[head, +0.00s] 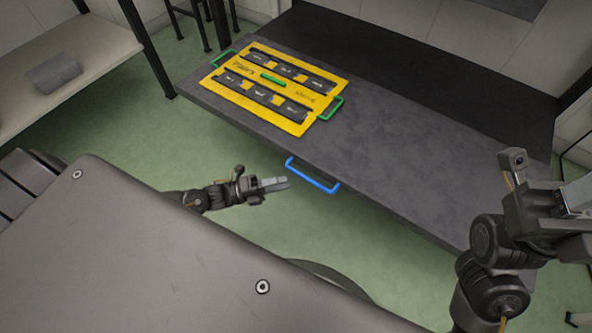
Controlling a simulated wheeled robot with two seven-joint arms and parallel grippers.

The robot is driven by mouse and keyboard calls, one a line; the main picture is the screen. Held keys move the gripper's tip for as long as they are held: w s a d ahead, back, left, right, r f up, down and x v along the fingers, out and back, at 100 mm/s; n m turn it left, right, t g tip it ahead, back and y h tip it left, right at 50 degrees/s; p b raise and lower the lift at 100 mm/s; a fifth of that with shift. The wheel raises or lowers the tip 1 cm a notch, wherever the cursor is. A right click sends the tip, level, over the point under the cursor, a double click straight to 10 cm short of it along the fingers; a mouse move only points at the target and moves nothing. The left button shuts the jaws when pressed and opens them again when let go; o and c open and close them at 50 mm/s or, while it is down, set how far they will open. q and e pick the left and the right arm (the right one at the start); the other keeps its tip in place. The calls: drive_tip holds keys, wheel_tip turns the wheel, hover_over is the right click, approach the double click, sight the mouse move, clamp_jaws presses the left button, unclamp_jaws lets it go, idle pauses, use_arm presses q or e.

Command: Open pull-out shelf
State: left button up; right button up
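The pull-out shelf (420,165) is a long dark grey board with a blue handle (312,176) on its front edge. I cannot tell how far out it stands. My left gripper (280,184) is in front of that edge, just left of the handle in the picture, with a visible gap between them. Its pale fingers point right and hold nothing that I can see; their spacing is unclear. My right gripper (577,200) is at the right picture edge, partly cut off, and its opening is unclear.
A yellow tray (318,118) with green handles and several black labelled pieces lies on the left part of the grey board. The board's right part is bare. A pale side table (95,45) with a grey block (53,73) stands at the upper left. Green floor is clear between.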

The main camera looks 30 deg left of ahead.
use_arm(q)
drive_tip(key=shift+v, duration=1.4)
